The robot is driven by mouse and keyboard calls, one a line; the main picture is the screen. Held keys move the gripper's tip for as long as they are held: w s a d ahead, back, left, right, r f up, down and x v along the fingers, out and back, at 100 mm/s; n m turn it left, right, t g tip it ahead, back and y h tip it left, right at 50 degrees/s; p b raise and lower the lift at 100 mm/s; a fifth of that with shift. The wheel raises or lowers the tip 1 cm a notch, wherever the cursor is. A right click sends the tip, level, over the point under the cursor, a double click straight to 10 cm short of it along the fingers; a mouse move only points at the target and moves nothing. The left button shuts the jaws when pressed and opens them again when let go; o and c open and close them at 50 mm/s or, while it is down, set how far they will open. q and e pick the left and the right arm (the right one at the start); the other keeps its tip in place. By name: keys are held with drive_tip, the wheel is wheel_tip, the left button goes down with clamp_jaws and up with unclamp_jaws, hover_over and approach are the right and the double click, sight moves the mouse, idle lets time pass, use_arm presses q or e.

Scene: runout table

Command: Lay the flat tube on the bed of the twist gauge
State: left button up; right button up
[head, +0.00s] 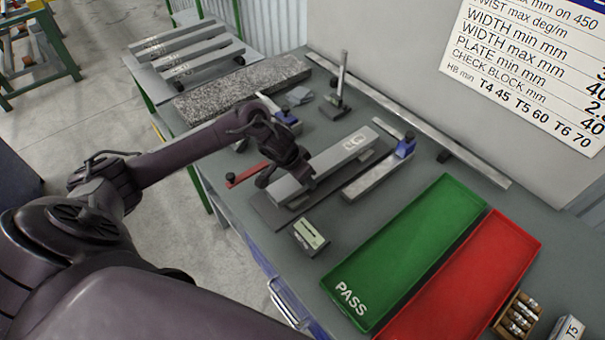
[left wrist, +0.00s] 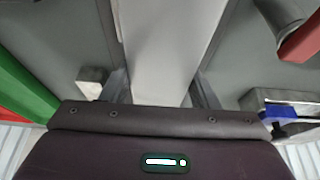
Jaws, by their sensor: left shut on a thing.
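The flat tube (head: 345,151) is a long pale grey bar with a label near its far end. My left gripper (head: 290,178) is shut on it near its near end. The tube lies along and over a dark flat plate (head: 270,214); I cannot tell whether it touches it. In the left wrist view the tube (left wrist: 172,50) runs up between the two fingers (left wrist: 162,88). Just right of the plate is a pale metal bar (head: 370,178) with a blue block (head: 405,147) at its far end. I cannot tell for sure which is the twist gauge. My right gripper is not in view.
A red-handled tool (head: 246,174) lies left of the tube, and a small box with a display (head: 310,235) stands in front. The green PASS tray (head: 410,250) and a red tray (head: 465,280) are at right. A granite slab (head: 240,86) and an upright stand (head: 340,85) are behind.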

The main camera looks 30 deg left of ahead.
use_arm(q)
drive_tip(key=shift+f, duration=0.3)
drive_tip(key=o, duration=1.6)
drive_tip(key=shift+c, duration=0.2)
drive_tip(key=shift+s+f, duration=0.1)
drive_tip(key=shift+b+v, duration=0.45)
drive_tip(key=shift+v, duration=3.5)
drive_tip(key=shift+d, duration=0.1)
